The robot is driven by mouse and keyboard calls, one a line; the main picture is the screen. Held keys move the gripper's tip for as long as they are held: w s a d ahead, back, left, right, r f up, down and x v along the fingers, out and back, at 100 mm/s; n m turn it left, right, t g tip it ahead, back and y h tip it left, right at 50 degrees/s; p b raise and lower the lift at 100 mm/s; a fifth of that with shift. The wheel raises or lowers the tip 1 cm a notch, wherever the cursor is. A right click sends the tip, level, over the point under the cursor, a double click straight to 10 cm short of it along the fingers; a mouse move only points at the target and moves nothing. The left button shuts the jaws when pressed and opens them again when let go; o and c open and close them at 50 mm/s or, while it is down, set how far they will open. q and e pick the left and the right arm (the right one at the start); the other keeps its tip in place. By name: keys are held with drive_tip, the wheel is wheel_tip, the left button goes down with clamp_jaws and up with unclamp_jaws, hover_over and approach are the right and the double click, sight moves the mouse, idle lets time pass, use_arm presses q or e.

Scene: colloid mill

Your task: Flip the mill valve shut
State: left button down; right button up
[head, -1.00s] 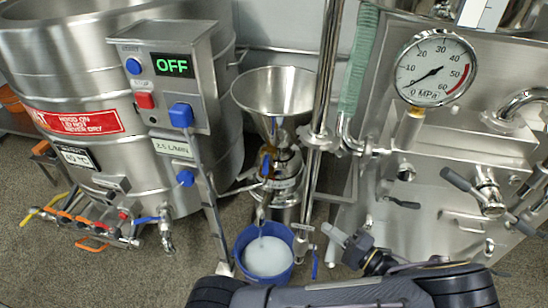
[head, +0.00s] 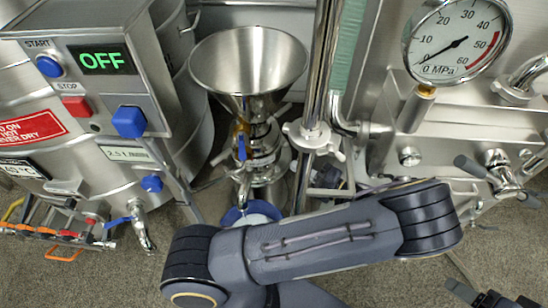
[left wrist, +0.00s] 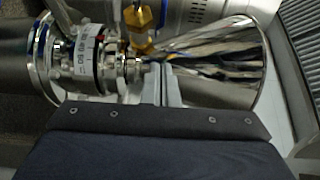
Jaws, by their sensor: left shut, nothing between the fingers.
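The mill (head: 258,165) stands in the middle of the head view under a wide steel funnel (head: 250,65). A small blue handle (head: 242,147) stands nearly upright on the mill's left side, near an amber fitting. My left gripper (left wrist: 165,85) shows in the left wrist view, its pale fingers shut and empty. In that picture they overlap the narrow neck between the funnel (left wrist: 215,65) and the mill body; touching or apart cannot be told. In the head view my left forearm hides most of this gripper. A dark part at the bottom right may be my right gripper; its fingers are unclear.
A blue bucket (head: 232,215) stands below the mill, partly behind my arm. A control box (head: 95,75) reading OFF is at left. A steel post (head: 318,90) rises just right of the mill. A pressure gauge (head: 455,40) and steel machine are at right.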

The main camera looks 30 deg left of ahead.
use_arm(q)
drive_tip(key=b, duration=0.2)
approach(242, 151)
drive_tip(key=w+a, duration=0.3)
drive_tip(key=w, duration=0.1)
drive_tip(key=shift+s+a+f+b, duration=0.2)
drive_tip(key=shift+s+a, duration=0.3)
drive_tip(key=shift+a, duration=0.2)
drive_tip(key=shift+s+a+f+b, duration=0.2)
drive_tip(key=shift+s+a, duration=0.3)
drive_tip(key=shift+a, duration=0.25)
drive_tip(key=shift+s, duration=0.1)
